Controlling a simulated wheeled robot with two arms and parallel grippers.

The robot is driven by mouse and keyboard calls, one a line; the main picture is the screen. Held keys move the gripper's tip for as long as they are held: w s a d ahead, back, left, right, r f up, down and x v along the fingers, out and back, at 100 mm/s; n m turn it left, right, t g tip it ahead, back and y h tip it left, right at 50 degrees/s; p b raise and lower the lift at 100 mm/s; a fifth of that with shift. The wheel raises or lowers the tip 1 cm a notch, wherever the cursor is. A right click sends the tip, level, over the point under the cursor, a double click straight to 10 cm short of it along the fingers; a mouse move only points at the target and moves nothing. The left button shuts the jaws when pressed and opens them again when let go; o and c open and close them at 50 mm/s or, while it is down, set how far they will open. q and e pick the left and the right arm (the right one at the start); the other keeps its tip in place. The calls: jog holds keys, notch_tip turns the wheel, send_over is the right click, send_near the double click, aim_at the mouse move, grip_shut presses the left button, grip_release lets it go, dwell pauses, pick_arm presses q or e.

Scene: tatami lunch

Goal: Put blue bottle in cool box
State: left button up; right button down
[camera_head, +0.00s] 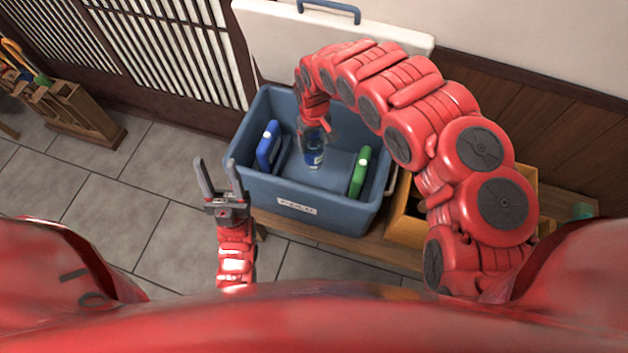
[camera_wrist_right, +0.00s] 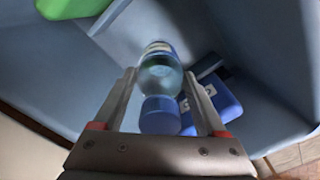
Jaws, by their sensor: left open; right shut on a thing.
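The blue bottle (camera_head: 315,156) is inside the blue-grey cool box (camera_head: 325,205), between a blue pack and a green pack. My right gripper (camera_head: 314,132) reaches down into the box and is shut on the bottle. In the right wrist view the bottle (camera_wrist_right: 160,80) sits between the two fingers of the right gripper (camera_wrist_right: 160,95), cap end toward the palm. Whether its base touches the box floor I cannot tell. My left gripper (camera_head: 220,180) is open and empty, in front of the box's left side.
A blue pack (camera_head: 268,146) stands at the box's left wall and a green pack (camera_head: 359,172) at its right. The white lid (camera_head: 270,40) leans behind. A wooden crate (camera_head: 408,228) is to the right. An umbrella rack (camera_head: 80,112) stands far left on the tiled floor.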

aim_at(314, 160)
notch_tip(314, 160, down, 7)
jog(key=shift+f, duration=0.1)
jog(key=shift+a+f, duration=0.15)
jog(key=shift+f, duration=1.3)
jog(key=shift+f+b, duration=0.2)
jog(key=shift+b, duration=0.15)
grip_release()
jog(key=shift+r, duration=0.15)
